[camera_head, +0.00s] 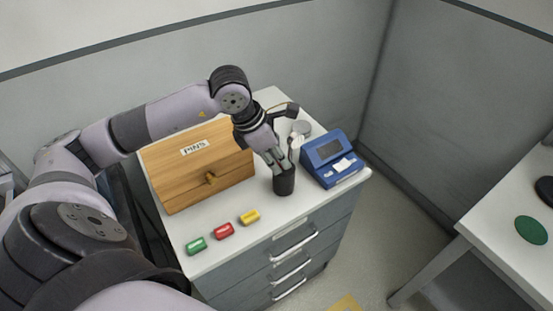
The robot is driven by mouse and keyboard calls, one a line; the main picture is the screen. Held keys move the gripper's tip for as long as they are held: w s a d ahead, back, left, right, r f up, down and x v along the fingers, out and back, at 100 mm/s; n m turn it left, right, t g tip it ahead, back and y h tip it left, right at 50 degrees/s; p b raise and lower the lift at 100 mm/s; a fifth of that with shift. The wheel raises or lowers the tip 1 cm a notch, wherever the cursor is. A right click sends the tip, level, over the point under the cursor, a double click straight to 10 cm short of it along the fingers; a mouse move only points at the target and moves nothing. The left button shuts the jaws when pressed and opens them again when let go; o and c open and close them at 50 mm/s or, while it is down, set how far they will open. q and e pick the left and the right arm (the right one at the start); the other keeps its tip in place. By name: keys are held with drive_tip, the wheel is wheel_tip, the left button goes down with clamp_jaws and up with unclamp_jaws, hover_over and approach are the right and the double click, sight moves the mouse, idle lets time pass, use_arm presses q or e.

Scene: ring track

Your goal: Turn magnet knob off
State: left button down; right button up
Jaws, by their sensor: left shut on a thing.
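My left gripper (282,166) reaches down over the white cabinet top. It is shut on the upper part of a dark upright cylinder (284,184), which stands near the cabinet's front edge. The fingers hide the cylinder's top. A magnet knob cannot be made out for certain; the knob's position cannot be read. A pale round piece (301,128) shows just behind the gripper, partly hidden by it. My right gripper is not in view.
A wooden box marked PINS (221,184) stands left of the cylinder. A blue device (331,158) with a dark screen stands close on its right. Green (196,245), red (224,231) and yellow (250,217) pieces lie along the front. Grey walls stand behind.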

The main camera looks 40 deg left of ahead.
use_arm(q)
drive_tip(key=c, duration=1.5)
unclamp_jaws()
drive_tip(key=v, duration=1.2)
drive_tip(key=shift+d+f, duration=0.1)
drive_tip(key=shift+d, duration=0.05)
